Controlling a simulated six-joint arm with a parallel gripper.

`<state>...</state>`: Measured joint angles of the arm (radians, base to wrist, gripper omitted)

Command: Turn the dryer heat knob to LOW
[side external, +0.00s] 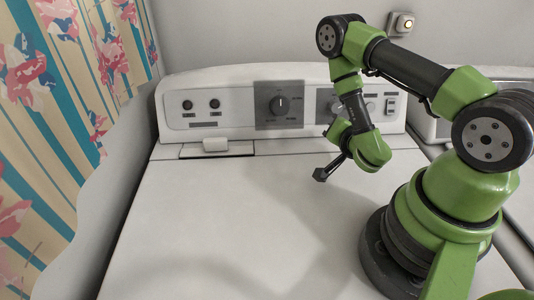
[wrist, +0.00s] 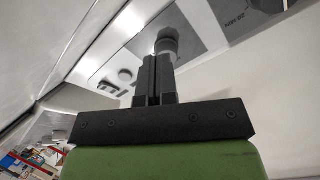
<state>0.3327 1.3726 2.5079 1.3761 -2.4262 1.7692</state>
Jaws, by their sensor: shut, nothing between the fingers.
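The white dryer's control panel (side external: 180,92) stands at the back of its top. A large black knob (side external: 280,104) with a light pointer mark sits on a dark grey plate, the mark roughly upright. A second knob (side external: 337,107) to its right is partly behind my arm. The labels are too small to tell which is the heat knob. My gripper (side external: 320,174) is shut and empty, in front of the panel above the dryer top. In the wrist view its fingers (wrist: 156,78) are together, and a round grey knob (wrist: 167,42) shows just beyond their tips; contact is unclear.
Two small black knobs (side external: 201,105) are at the panel's left and a rocker switch (side external: 390,105) at its right. A white latch block (side external: 215,144) sits below the panel. The dryer top (side external: 210,220) is clear. Patterned curtain (side external: 70,80) hangs at left.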

